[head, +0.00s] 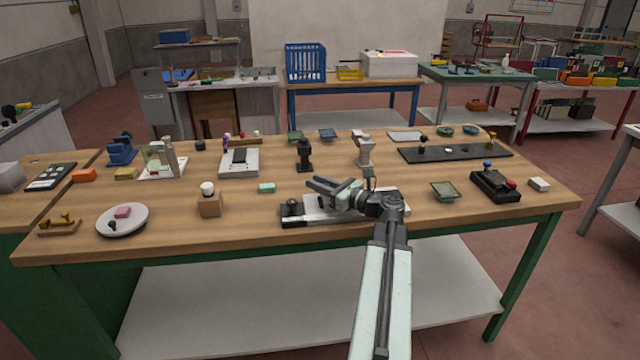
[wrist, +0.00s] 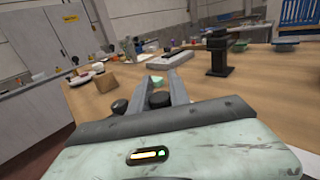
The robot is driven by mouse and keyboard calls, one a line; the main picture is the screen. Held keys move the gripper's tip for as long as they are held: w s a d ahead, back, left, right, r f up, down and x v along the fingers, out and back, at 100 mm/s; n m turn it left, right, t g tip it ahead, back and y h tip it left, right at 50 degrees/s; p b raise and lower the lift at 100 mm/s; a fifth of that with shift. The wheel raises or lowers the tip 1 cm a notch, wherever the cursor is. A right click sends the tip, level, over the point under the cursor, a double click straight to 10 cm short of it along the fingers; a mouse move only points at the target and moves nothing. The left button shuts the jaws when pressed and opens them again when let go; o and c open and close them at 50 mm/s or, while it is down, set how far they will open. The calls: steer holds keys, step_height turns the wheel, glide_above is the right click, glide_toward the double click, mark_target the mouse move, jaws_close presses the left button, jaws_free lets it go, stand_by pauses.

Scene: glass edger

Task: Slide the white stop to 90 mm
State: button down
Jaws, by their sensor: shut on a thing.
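The slide rail (head: 312,213), a pale metal strip with a dark end block, lies along the front of the bench. A round black knob (head: 293,205) stands on its left end; it also shows in the wrist view (wrist: 120,105), left of my fingers. My gripper (head: 322,192) is low over the rail, its fingers pointing left. In the wrist view my fingers (wrist: 164,92) are closed around a dark round knob (wrist: 159,99). The white stop's body is not clearly visible; my gripper and wrist cover that part of the rail. The scale marks cannot be read.
A mint block (head: 266,187) lies left behind the rail, and a wooden block with a white knob (head: 209,203) stands farther left. A black post (head: 304,157) and a grey stand (head: 366,153) stand behind.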

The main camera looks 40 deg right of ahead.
steer(key=c, duration=1.2)
jaws_free()
steer(key=s, duration=0.5)
steer(key=s+d, duration=0.1)
steer(key=s, duration=0.1)
steer(key=shift+s, duration=0.4)
steer(key=shift+d, duration=0.1)
